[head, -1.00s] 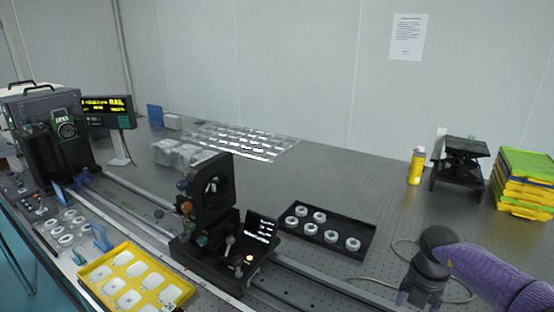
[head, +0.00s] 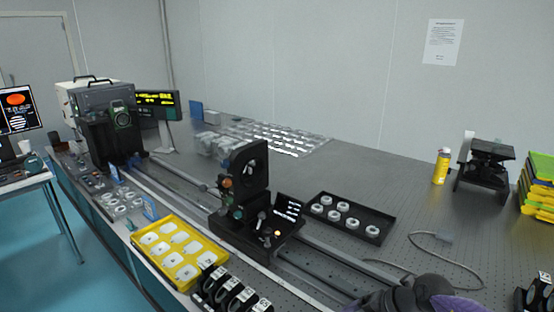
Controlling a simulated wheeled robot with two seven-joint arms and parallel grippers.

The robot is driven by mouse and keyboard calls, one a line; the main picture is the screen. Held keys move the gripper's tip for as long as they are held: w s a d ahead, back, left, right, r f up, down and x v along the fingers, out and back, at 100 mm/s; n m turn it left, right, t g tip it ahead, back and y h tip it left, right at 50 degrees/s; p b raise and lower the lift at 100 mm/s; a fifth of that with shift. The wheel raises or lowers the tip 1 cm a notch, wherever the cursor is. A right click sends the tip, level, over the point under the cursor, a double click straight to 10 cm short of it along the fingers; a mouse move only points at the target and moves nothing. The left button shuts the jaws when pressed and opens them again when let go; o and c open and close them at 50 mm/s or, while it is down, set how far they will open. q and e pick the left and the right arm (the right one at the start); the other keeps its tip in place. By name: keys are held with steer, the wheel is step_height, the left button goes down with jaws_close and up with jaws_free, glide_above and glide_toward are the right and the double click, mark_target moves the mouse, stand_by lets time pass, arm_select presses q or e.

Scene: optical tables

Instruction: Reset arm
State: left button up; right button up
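My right arm, with a purple sleeve and dark wrist, shows at the bottom edge of the head view, right of centre. The dark end of my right gripper (head: 385,299) is partly cut off by the frame, and its fingers cannot be made out. It is in front of the black tray and apart from it. I see nothing clearly held. My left arm and gripper are not in view.
A black tray (head: 384,236) with several white rings lies on the optical table (head: 400,170). A black optical mount (head: 240,182) stands on the rail. A yellow tray (head: 215,255), labelled black holders (head: 232,290), a yellow can (head: 441,166) and a cable (head: 440,262) are around.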

steer(key=a+r+m+t+y, duration=0.6)
steer(key=a+r+t, duration=0.2)
steer(key=a, duration=0.5)
steer(key=s+d+f+m+h, duration=0.5)
steer(key=s+d+m+h, duration=0.65)
steer(key=m, duration=0.65)
steer(key=s+a+f+m+g, duration=0.1)
steer(key=s+f+g, duration=0.1)
steer(key=s+g, duration=0.35)
steer(key=s+f+m+g, duration=0.1)
steer(key=s+f+g, duration=0.2)
steer(key=s, duration=0.6)
step_height(320, 180, down, 20)
steer(key=s+g+b, duration=0.1)
steer(key=s+b, duration=0.1)
steer(key=s+d+f+g+b, duration=0.1)
steer(key=s+d+f+b, duration=0.1)
steer(key=s+f, duration=1)
steer(key=shift+s+d+f+h, duration=0.25)
steer(key=shift+s+d+h, duration=0.25)
steer(key=shift+s, duration=0.2)
